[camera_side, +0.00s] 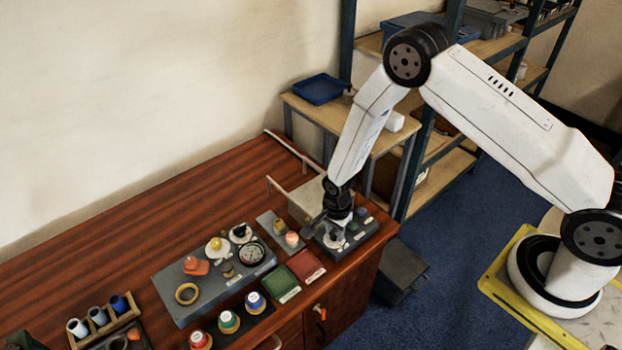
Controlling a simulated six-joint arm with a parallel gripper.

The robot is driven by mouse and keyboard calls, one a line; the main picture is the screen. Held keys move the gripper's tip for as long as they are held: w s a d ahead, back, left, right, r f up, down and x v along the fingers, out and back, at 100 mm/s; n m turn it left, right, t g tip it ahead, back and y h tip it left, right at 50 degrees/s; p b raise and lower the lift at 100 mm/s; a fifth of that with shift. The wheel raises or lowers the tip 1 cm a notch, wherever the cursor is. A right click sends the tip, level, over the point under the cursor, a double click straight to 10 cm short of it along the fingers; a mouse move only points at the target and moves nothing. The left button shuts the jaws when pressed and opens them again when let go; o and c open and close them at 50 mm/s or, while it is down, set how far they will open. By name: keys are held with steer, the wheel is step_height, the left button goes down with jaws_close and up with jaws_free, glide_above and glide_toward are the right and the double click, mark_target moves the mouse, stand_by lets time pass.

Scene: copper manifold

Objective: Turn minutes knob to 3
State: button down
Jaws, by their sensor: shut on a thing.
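A grey control block (366,230) sits at the right end of the wooden table, with small knobs and a pale label too small to read. My gripper (334,240) points down at the left part of this block. It is shut on a small knob there, which the fingers mostly hide. This looks like the minutes knob, but its pointer and numbers cannot be read. A small green knob (352,227) shows just right of my fingers.
Left of my gripper lie a green tray (281,283), a red tray (305,265) and a small grey block with round pieces (291,239). The table's back left is clear.

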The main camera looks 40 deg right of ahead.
mark_target(335, 233)
steer(key=shift+c, duration=2)
jaws_free()
steer(key=shift+r, duration=0.15)
steer(key=shift+r, duration=3.8)
steer(key=shift+r, duration=0.1)
